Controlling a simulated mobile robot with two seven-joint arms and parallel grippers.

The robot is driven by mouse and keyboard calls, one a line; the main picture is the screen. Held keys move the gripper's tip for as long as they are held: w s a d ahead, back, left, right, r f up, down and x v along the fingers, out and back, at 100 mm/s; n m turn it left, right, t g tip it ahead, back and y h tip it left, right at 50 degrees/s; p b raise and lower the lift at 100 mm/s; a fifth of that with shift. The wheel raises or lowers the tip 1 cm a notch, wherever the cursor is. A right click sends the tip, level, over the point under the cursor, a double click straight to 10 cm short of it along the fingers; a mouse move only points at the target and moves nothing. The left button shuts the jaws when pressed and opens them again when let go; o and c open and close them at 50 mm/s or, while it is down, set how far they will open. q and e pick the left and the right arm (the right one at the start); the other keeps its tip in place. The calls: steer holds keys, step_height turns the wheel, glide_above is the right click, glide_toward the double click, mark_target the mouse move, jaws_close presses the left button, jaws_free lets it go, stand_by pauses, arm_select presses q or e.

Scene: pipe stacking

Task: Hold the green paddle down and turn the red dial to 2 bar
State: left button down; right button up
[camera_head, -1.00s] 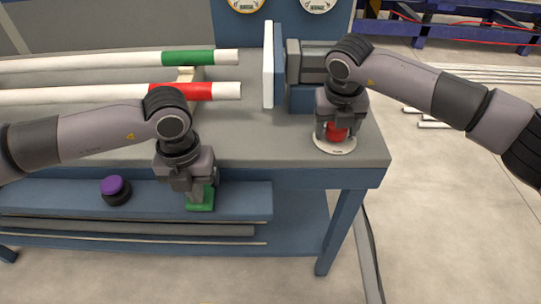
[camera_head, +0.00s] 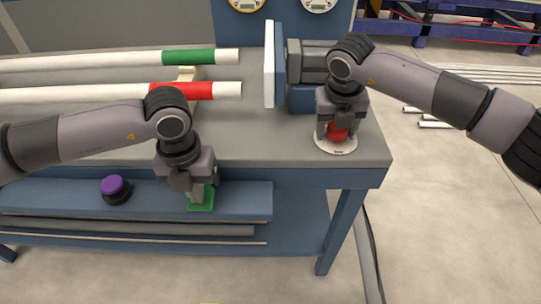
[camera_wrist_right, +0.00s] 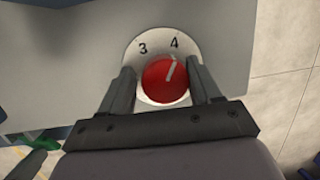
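The red dial (camera_head: 338,132) sits on a round white scale plate (camera_head: 336,147) at the table's right front corner. In the right wrist view the dial (camera_wrist_right: 166,79) has its pale pointer toward 4; a 3 shows left of it, and I cannot see the 2. My right gripper (camera_wrist_right: 164,82) has one finger on each side of the dial, very close; I cannot tell whether both touch. The green paddle (camera_head: 203,205) is on the lower blue shelf. My left gripper (camera_head: 198,193) points down with its fingertips at the paddle, hiding part of it; its opening is unclear.
A purple-topped knob (camera_head: 114,187) stands on the shelf left of the paddle. White pipes with a green band (camera_head: 188,57) and a red band (camera_head: 183,91) lie on the table (camera_head: 245,140). An upright white plate (camera_head: 269,65) stands near the dial. Gauges show at the back.

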steer(key=o, duration=0.7)
steer(key=shift+d+f, duration=0.75)
steer(key=shift+d, duration=0.15)
steer(key=shift+r, duration=0.1)
steer(key=shift+w+r+h, duration=0.15)
steer(key=shift+r+h, duration=0.15)
steer(key=shift+r, duration=0.45)
steer(key=shift+a+r, duration=0.3)
steer(key=shift+r, duration=0.15)
